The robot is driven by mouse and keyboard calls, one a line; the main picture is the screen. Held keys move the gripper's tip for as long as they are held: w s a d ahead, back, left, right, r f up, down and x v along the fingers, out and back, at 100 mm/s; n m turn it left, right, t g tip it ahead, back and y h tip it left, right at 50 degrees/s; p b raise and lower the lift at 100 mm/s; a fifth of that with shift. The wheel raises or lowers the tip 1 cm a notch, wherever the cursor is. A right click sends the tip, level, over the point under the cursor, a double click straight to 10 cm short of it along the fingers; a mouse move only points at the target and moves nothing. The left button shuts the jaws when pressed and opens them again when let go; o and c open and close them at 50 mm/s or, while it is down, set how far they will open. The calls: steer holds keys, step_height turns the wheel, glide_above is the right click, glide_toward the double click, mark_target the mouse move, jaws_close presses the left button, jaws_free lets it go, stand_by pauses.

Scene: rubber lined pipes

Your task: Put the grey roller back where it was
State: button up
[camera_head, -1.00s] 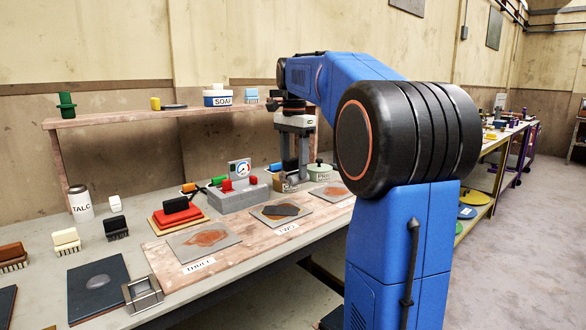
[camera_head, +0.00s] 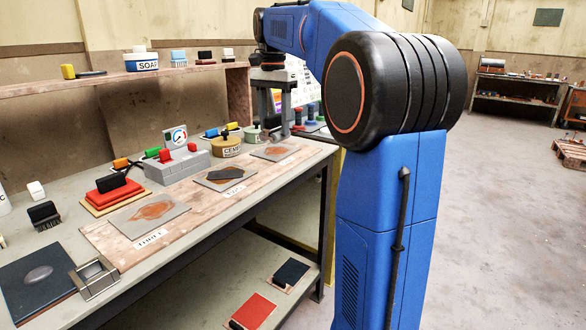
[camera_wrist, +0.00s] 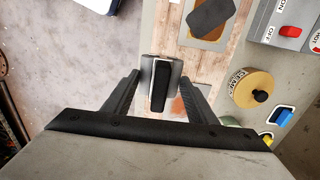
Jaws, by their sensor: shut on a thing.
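My gripper (camera_head: 272,110) is shut on a grey thing with a black top, which I take to be the grey roller (camera_wrist: 160,84). In the wrist view it sits between the two fingers. In the head view its grey lower part (camera_head: 278,131) shows below the fingers, above the far right end of the pinkish work board (camera_head: 236,196). I cannot tell whether it touches anything below. Orange (camera_head: 120,163), green (camera_head: 153,153), blue (camera_head: 210,133) and yellow (camera_head: 232,126) handles stand behind the board.
A cement tin (camera_head: 227,147) and a green pot (camera_head: 252,133) stand behind the board near my gripper. A grey switch box (camera_head: 178,167) with a gauge is further left. A shelf (camera_head: 110,84) runs along the back.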

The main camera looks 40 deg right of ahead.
mark_target(276, 137)
steer(key=f, duration=0.5)
steer(key=shift+s+d, duration=0.1)
steer(key=shift+d, duration=0.15)
steer(key=shift+f, duration=2.3)
steer(key=shift+f, duration=0.1)
steer(key=o, duration=1.2)
step_height(276, 137, up, 12)
steer(key=shift+r, duration=0.1)
steer(key=shift+a, duration=0.15)
